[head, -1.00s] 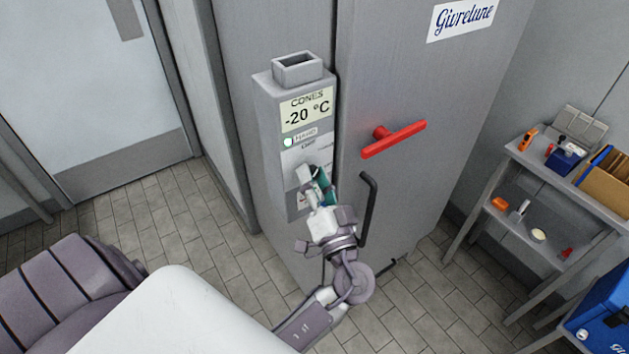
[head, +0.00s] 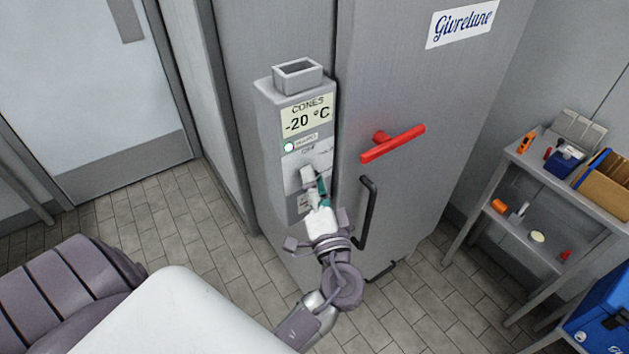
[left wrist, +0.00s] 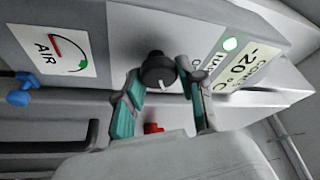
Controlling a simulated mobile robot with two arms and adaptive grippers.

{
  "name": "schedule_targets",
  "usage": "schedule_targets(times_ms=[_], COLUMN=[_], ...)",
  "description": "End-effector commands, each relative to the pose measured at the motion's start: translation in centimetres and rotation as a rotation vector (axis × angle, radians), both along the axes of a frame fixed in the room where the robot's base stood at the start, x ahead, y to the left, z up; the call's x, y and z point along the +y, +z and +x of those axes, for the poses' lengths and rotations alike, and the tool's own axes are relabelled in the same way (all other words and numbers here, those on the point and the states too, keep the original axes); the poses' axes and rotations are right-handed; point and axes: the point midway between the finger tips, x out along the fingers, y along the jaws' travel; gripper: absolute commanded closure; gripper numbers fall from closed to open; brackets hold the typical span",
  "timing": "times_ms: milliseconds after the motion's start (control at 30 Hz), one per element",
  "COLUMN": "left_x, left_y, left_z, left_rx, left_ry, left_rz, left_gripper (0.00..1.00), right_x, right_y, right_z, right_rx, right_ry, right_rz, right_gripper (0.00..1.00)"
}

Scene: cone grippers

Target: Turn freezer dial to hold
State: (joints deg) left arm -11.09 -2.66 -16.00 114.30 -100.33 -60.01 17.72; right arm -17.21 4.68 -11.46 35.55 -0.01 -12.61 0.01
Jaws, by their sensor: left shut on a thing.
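The freezer's grey control box (head: 270,130) carries a display (head: 307,115) reading "CONES -20 °C" and a lit green lamp (head: 289,146). In the left wrist view the dial (left wrist: 157,70) is a round black knob with a white pointer mark pointing toward the bottom of the picture. My left gripper (head: 315,178) is at the box front and hides the dial in the head view. In the left wrist view its teal-padded fingers (left wrist: 160,90) stand on both sides of the dial, shut on it. The dial's labels are too blurred or covered to read fully. My right gripper is not in view.
A red handle (head: 392,144) and a black bar handle (head: 367,212) sit on the freezer door, close right of my left arm. A gauge plate marked "AIR" (left wrist: 60,52) and a blue knob (left wrist: 20,89) show in the left wrist view. A shelf (head: 520,160) stands right.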

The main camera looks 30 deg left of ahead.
Motion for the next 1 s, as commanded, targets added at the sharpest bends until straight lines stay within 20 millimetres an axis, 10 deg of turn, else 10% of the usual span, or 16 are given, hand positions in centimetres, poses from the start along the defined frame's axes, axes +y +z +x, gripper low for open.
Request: schedule_targets(times_ms=[200,233,367,1000], left_x=[0.1,0.1,0.1,-3.7], left_y=[0.2,0.2,0.2,-1.1], left_z=[0.0,0.0,0.0,-3.4], left_rx=[-0.005,-0.005,-0.005,0.001], left_ry=[0.002,0.002,0.002,-0.002], left_rz=[0.002,0.002,0.002,-0.002], left_gripper=[0.96,0.58,0.38,0.38], right_x=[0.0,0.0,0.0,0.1], right_y=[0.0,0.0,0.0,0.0], right_z=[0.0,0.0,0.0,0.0], right_rx=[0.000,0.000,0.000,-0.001], right_ry=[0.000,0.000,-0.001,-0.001], right_rz=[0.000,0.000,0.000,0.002], right_gripper=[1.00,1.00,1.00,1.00])
